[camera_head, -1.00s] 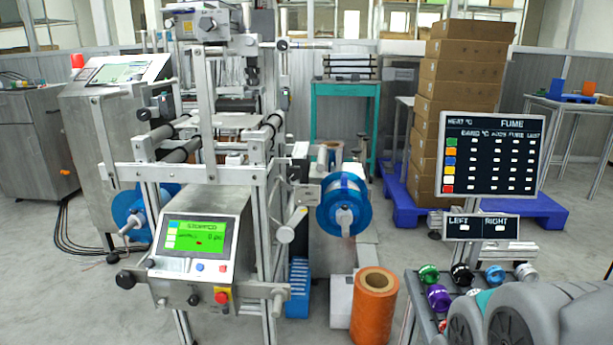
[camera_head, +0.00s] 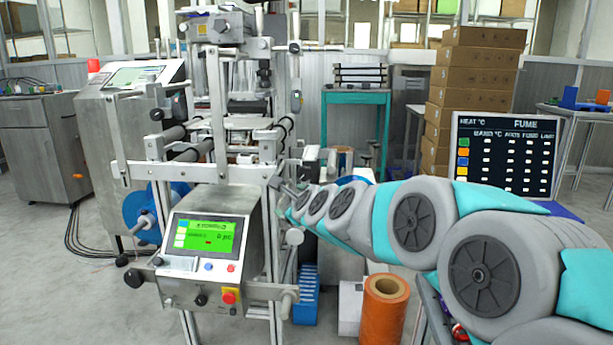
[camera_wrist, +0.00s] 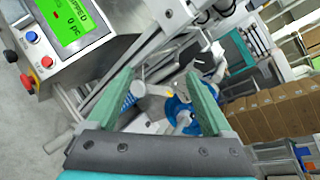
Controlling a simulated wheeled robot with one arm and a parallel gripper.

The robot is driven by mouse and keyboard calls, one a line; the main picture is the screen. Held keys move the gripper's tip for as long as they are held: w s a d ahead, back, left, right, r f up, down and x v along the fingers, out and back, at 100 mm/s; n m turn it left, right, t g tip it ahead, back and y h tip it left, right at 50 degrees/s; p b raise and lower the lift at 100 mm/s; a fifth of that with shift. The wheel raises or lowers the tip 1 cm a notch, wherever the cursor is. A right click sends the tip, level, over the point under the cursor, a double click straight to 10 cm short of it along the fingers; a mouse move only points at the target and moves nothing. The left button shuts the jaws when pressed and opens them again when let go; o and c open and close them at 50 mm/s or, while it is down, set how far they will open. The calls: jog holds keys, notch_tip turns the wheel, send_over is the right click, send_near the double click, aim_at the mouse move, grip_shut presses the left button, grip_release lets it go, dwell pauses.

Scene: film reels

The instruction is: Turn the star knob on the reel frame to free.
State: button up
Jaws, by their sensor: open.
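The reel frame (camera_head: 200,172) is the metal machine left of centre in the head view. I cannot make out a clear star shape on any knob. A round grey knob (camera_head: 295,236) sits on the frame's right side, below my gripper (camera_head: 284,188). In the wrist view my gripper (camera_wrist: 158,74) has its two green fingers apart, with nothing between them held. Beyond the fingers is a blue reel (camera_wrist: 182,108) with a pale hub, partly hidden by the right finger. In the head view my arm covers most of that reel.
A control panel with a green screen (camera_head: 207,238) and a red button (camera_head: 229,296) is close at the frame's front. An orange roll (camera_head: 384,305) stands on the floor at right. Stacked cartons (camera_head: 470,80) and a display board (camera_head: 506,155) are further right.

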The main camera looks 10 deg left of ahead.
aim_at(306, 169)
jog(key=w+m+t+h, duration=0.1)
jog(key=w+m+h, duration=0.1)
jog(key=m, duration=0.3)
jog(key=w+d+m+t+h, duration=0.1)
jog(key=w+m+t+h, duration=0.1)
jog(key=w+m, duration=0.3)
jog(key=w+r+m+t+h+b, duration=0.1)
jog(key=w+m, duration=0.3)
jog(key=m, duration=0.1)
jog(key=shift+w+d+t+h, duration=0.15)
jog(key=shift+d+t+h, duration=0.05)
jog(key=shift+t+h, duration=0.2)
jog(key=shift+w+d+r, duration=0.1)
jog(key=shift+w+r, duration=0.05)
jog(key=shift+w, duration=0.15)
jog(key=shift+w+p, duration=0.9)
jog(key=shift+w, duration=2.8)
grip_shut()
